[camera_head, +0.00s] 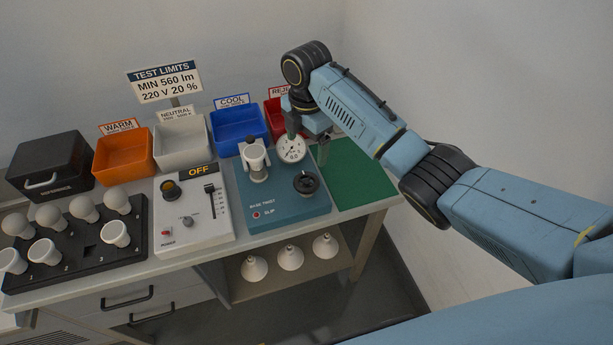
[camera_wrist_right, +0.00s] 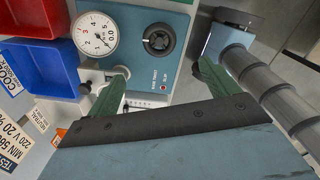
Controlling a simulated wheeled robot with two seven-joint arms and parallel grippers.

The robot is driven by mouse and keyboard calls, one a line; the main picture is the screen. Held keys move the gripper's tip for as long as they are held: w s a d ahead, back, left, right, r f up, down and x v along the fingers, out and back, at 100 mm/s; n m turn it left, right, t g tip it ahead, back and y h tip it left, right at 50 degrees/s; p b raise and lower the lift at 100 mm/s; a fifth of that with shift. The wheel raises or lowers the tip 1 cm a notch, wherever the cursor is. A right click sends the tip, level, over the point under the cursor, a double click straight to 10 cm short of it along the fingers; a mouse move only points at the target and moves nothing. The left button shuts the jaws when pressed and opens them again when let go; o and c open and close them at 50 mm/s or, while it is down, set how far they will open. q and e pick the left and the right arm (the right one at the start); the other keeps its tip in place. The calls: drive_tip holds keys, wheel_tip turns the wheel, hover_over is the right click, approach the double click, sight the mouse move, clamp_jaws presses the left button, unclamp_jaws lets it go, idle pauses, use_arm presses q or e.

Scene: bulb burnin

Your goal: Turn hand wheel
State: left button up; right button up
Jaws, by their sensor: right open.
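The hand wheel (camera_head: 306,183) is a small black round wheel on the right part of the blue-green "BASE TWIST" unit (camera_head: 290,207). It also shows in the right wrist view (camera_wrist_right: 158,40), beyond the two fingertips. A white dial gauge (camera_head: 291,149) stands behind the wheel and shows in the right wrist view (camera_wrist_right: 95,35). My right gripper (camera_head: 307,145) is open and empty. It hangs above and behind the wheel, near the gauge, apart from the wheel. Its green fingers (camera_wrist_right: 160,72) are spread in the wrist view. My left gripper is not in view.
A white holder (camera_head: 256,163) stands left of the gauge. A tester with an "OFF" display (camera_head: 195,215), a bulb tray (camera_head: 75,245) and orange, grey, blue and red bins (camera_head: 238,128) fill the table. A green mat (camera_head: 350,178) at right is clear. Bulbs lie on the shelf below.

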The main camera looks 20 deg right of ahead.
sight(307, 180)
wheel_tip(307, 180, down, 13)
drive_tip(key=shift+w+b, duration=0.1)
drive_tip(key=shift+b, duration=0.6)
drive_tip(key=c, duration=1)
drive_tip(key=shift+m+p, duration=0.3)
